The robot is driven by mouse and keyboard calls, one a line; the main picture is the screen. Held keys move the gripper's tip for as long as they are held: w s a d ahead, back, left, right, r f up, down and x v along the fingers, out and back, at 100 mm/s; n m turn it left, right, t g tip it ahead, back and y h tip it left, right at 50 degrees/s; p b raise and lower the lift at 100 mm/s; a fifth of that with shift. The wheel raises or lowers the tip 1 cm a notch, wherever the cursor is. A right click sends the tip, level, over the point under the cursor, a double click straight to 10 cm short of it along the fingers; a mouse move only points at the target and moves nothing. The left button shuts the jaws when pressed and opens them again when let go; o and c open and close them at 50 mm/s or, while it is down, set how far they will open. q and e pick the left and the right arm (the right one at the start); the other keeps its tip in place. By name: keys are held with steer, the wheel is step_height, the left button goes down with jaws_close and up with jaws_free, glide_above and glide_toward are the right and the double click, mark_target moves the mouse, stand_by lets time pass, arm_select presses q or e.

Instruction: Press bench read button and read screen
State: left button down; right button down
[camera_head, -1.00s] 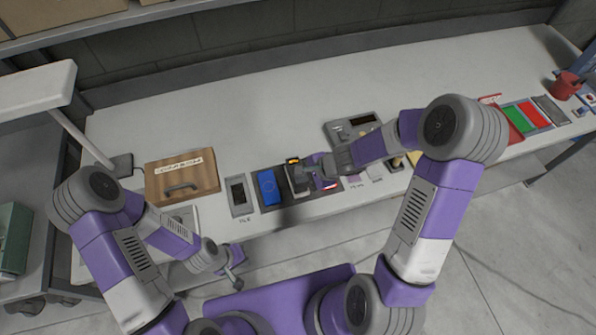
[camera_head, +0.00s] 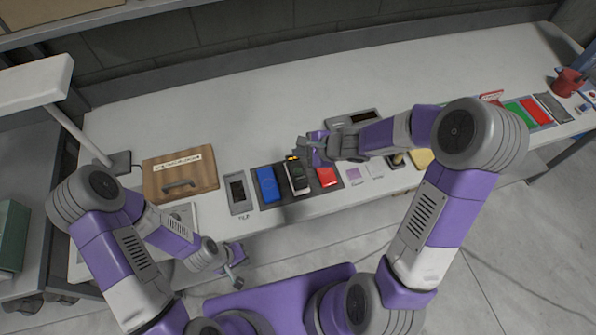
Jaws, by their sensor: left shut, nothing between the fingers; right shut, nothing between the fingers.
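A grey bench unit (camera_head: 368,117) with a dark, narrow screen stands at the back of the row; no writing on it is readable and my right arm hides part of it. A dark hand-held device (camera_head: 298,179) with a small orange display at its top lies on a dark mat (camera_head: 261,192), between a blue item (camera_head: 268,185) and a red item (camera_head: 326,177). I cannot make out which part is the read button. My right gripper (camera_head: 303,149) is shut and empty, just above and right of the device's top end. My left gripper (camera_head: 239,279) is shut and empty, in front of the bench edge.
A grey tray (camera_head: 239,194) lies beside the mat. Green and red panels (camera_head: 526,112) and a red pot (camera_head: 568,83) are at the right. The bench's back is clear.

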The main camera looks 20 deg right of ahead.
steer(key=b, duration=0.5)
glide_above(301, 172)
step_height(301, 172, down, 6)
steer(key=shift+a+f, duration=0.15)
steer(key=shift+f+b, duration=0.45)
steer(key=shift+b, duration=0.1)
stand_by(1.1)
steer(key=shift+f+b, duration=0.4)
steer(key=shift+b, duration=0.2)
steer(key=shift+s+f+b, duration=0.1)
steer(key=shift+f+b, duration=0.3)
steer(key=shift+b, duration=0.1)
stand_by(0.4)
stand_by(0.3)
steer(key=shift+r+p, duration=0.65)
steer(key=shift+r, duration=0.15)
